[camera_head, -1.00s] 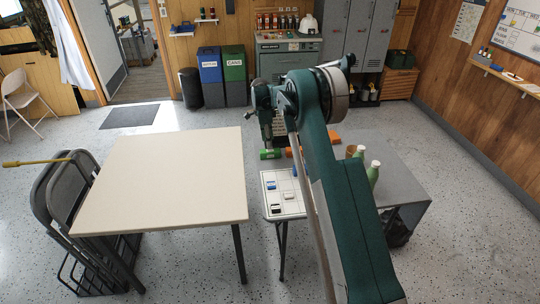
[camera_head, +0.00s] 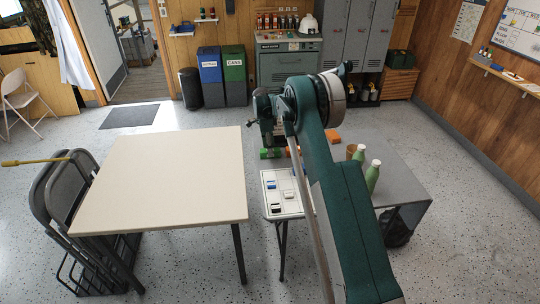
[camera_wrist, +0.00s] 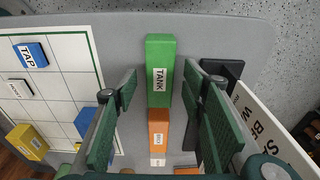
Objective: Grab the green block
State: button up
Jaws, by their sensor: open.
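The green block (camera_wrist: 160,70), labelled TANK, lies on the grey table in the wrist view. It also shows in the head view (camera_head: 270,153), partly below my gripper (camera_head: 267,130). In the wrist view my gripper (camera_wrist: 158,80) is open and empty, with one finger to the left and one to the right of the block's lower part. Whether the fingers are down at block height I cannot tell.
An orange block (camera_wrist: 158,122) lies close to the green block's near end. A white grid board (camera_wrist: 62,88) with small labelled blocks lies to the left. A dark, pale-faced holder (camera_wrist: 262,120) stands close on the right. Green bottles (camera_head: 372,177) stand farther right.

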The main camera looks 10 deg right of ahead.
jog(key=shift+d+f, duration=0.15)
jog(key=shift+f, duration=1.15)
jog(key=c, duration=1)
